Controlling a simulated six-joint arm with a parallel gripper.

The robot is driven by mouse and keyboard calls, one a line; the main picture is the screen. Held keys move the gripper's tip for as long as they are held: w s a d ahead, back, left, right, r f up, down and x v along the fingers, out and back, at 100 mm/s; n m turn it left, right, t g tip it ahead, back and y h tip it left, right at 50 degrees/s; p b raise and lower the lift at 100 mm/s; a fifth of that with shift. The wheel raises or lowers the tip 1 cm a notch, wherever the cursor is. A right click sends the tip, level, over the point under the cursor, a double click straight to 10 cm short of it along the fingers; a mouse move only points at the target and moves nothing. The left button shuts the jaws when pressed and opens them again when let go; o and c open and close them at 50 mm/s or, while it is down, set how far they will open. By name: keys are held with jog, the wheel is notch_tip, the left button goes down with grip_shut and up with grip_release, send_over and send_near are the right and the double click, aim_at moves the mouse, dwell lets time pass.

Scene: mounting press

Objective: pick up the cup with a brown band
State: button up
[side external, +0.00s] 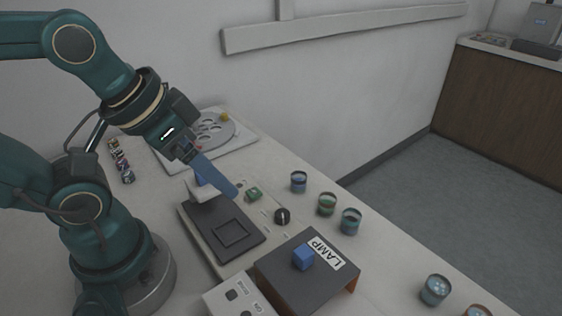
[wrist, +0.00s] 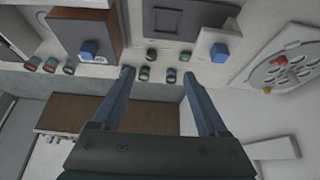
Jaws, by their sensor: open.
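My gripper (side external: 235,192) is open and empty, its blue fingers slanting down over the press panel; in the wrist view (wrist: 158,75) the fingertips stand apart. Several small cups have coloured bands. Past the lamp box are another teal cup (side external: 435,290) and an orange-brown cup (side external: 478,311), cut off by the frame. I cannot tell which band is truly brown.
The dark lamp box (side external: 290,272) with a blue block (side external: 303,257) stands in front of the cups. The press panel has a dark knob (side external: 282,216) and a green button (side external: 253,194). A round holder plate (side external: 212,130) lies behind. The table edge runs close beside the cups.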

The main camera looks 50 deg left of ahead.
jog(key=w+d+n+g+h, duration=0.4)
jog(key=w+d+n+h, duration=0.3)
jog(key=n, duration=0.4)
jog(key=w+a+f+n+t+h, duration=0.2)
jog(key=w+a+f+n+h, duration=0.25)
jog(key=w+a+n, duration=0.3)
jog(key=n+t, duration=0.2)
jog(key=n, duration=0.2)
send_near(327, 201)
jog(key=s+r, duration=0.2)
jog(key=shift+r+h, duration=0.25)
jog(key=shift+r, duration=0.1)
jog(key=shift+a+f+n+t, duration=0.1)
jog(key=shift+f+n+t, duration=0.2)
jog(key=shift+n, duration=0.05)
jog(key=x, duration=0.6)
jog(key=shift+f, duration=0.1)
jog(key=shift+f+x, duration=0.15)
jog(key=shift+x, duration=1.25)
jog(key=shift+f+x, duration=0.15)
jog(key=shift+x, duration=1.25)
jog(key=shift+a, duration=0.1)
grip_shut()
